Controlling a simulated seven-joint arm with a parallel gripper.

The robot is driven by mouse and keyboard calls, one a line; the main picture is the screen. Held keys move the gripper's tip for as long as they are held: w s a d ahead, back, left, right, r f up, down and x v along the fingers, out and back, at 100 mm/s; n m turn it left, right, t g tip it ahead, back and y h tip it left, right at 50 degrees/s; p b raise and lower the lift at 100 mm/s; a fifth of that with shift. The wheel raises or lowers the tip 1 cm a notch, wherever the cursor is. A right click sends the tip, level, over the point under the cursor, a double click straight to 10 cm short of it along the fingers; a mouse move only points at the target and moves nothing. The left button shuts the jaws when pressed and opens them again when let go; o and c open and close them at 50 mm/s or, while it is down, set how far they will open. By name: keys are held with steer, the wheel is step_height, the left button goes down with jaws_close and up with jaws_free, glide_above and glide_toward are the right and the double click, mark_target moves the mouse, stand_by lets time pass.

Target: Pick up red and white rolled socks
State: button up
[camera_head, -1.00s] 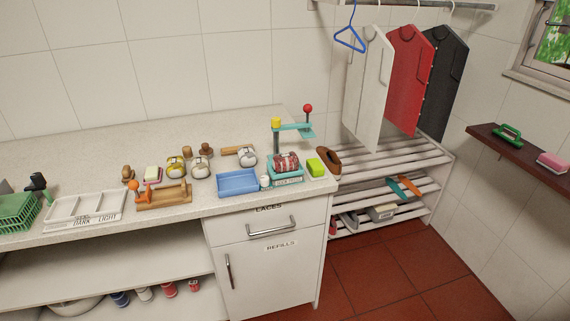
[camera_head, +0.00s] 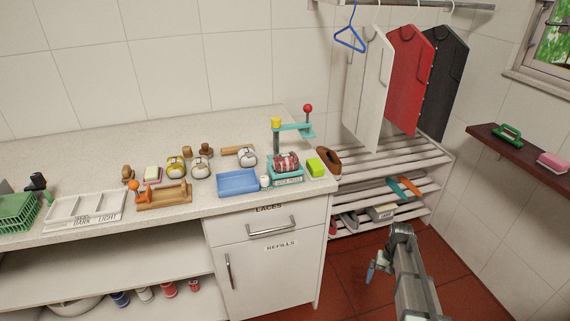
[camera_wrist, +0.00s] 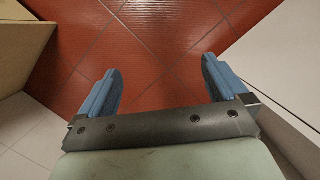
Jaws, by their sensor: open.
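The red and white rolled socks (camera_head: 286,162) sit in the teal sock press (camera_head: 286,176) at the right end of the counter, below its raised arm. The press has a lettered label on its front. My gripper (camera_head: 376,272) is low at the right in the head view, over the red floor, well apart from the socks. In the wrist view my gripper (camera_wrist: 158,88) shows two blue fingers spread wide with only floor tiles between them. The socks do not show in the wrist view.
A blue tray (camera_head: 238,182) is left of the press, with a small white object (camera_head: 265,182) between. A green block (camera_head: 316,167) and a brown shoe-like item (camera_head: 328,160) are at its right. A slatted rack (camera_head: 390,170) stands beyond the counter's end.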

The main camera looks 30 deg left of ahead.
steer(key=w+a+r+n+t, duration=0.1)
steer(key=w+a+r, duration=0.45)
steer(key=r, duration=0.55)
steer(key=w+a+r, duration=0.4)
steer(key=a+r, duration=0.3)
steer(key=r, duration=0.3)
steer(key=w+a+r+n+t, duration=0.1)
steer(key=w+a+r, duration=0.3)
steer(key=a+r, duration=0.5)
step_height(320, 180, up, 19)
steer(key=n, duration=0.5)
glide_above(286, 159)
steer(key=shift+t, duration=0.4)
steer(key=f, duration=0.7)
steer(key=shift+w+a+f, duration=0.15)
steer(key=shift+a+f, duration=0.1)
steer(key=shift+f, duration=0.1)
steer(key=shift+d+f, duration=0.2)
steer(key=shift+f, duration=2.4)
steer(key=shift+c, duration=0.4)
steer(key=c, duration=0.8)
